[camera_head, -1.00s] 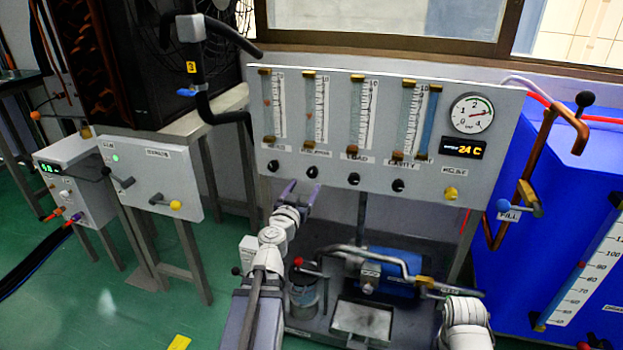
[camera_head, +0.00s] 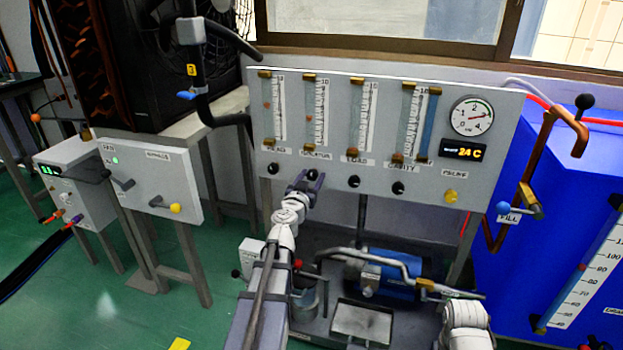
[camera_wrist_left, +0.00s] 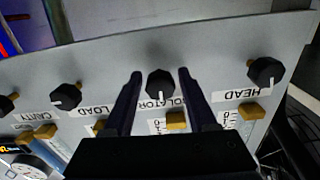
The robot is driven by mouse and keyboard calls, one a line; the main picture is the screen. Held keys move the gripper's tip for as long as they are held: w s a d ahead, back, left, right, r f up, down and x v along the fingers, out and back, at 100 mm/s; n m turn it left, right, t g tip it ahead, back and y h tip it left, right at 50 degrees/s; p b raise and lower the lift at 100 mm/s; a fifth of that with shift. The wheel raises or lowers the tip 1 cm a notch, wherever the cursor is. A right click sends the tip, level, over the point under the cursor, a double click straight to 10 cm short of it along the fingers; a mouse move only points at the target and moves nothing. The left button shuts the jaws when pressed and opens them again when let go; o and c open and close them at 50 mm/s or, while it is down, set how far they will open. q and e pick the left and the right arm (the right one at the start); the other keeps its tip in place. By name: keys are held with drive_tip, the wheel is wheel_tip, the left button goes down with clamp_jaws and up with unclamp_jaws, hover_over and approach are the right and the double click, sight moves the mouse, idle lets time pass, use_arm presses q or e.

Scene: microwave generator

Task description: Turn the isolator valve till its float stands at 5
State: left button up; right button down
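The isolator valve is a black knob (camera_wrist_left: 160,84) with a white mark, on the grey panel (camera_head: 476,190) under the isolator tube (camera_head: 318,98). In the wrist view it sits between the two dark fingers of my left gripper (camera_wrist_left: 160,75), with a gap on each side. The left gripper (camera_head: 306,181) is open around the knob; in the head view it partly hides it. My right gripper is out of view.
The head knob (camera_wrist_left: 266,71) and load knob (camera_wrist_left: 65,96) flank the isolator knob. The cavity knob (camera_head: 398,187) is farther right. A pressure gauge (camera_head: 472,116) and a 24 C display (camera_head: 464,149) are at the panel's right. A blue pump (camera_head: 395,285) stands below.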

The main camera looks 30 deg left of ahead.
use_arm(q)
clamp_jaws()
drive_tip(key=shift+n, duration=0.7)
drive_tip(key=shift+o, duration=1.4)
unclamp_jaws()
drive_tip(key=shift+s, duration=0.1)
drive_tip(key=v, duration=0.7)
drive_tip(key=shift+s, duration=0.3)
drive_tip(key=shift+d, duration=0.1)
